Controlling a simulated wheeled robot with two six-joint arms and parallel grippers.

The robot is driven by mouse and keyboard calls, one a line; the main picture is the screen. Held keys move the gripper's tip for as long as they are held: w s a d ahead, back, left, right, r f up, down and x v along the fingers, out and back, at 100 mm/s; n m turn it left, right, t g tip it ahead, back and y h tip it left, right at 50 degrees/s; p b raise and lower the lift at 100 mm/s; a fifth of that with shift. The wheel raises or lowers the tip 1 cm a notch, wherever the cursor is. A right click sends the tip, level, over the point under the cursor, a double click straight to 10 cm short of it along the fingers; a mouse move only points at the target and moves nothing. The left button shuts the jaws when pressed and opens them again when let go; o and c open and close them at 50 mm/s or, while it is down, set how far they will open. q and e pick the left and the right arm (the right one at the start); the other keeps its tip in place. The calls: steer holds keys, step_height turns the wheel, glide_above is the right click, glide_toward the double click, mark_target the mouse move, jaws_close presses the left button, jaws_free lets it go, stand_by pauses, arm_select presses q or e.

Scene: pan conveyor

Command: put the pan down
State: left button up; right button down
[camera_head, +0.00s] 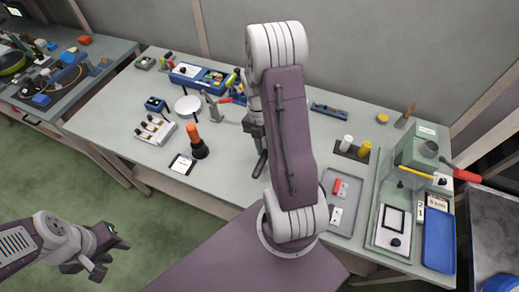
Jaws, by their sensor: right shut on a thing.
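A pale, shallow round pan (188,105) shows in the head view, left of my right gripper, over the back-left part of the workbench (105,110). A red-tipped dark bar (224,101) lies between the pan and my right arm. My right gripper (260,155) points down over the middle of the bench, partly hidden by my own arm. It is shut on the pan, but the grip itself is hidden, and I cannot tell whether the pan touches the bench. My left gripper (109,256) is open and empty over the floor, at the lower left.
A black-and-orange upright tool (195,142), a white tray of small parts (156,130) and a small white pad (182,164) stand front left. A grey tray (345,215) and green machine (415,150) are at right. Bare bench shows around (228,150).

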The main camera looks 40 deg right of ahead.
steer(key=w, duration=0.1)
steer(key=w+f, duration=0.1)
steer(key=shift+w+a+f, duration=0.15)
steer(key=shift+w+a, duration=0.2)
steer(key=shift+w, duration=0.05)
steer(key=x, duration=0.3)
steer(key=shift+w+d+f, duration=0.15)
steer(key=shift+d+f, duration=0.05)
steer(key=shift+f, duration=0.05)
steer(key=shift+w+f, duration=0.2)
steer(key=shift+f, duration=0.15)
steer(key=c, duration=1.2)
jaws_free()
steer(key=shift+s, duration=0.1)
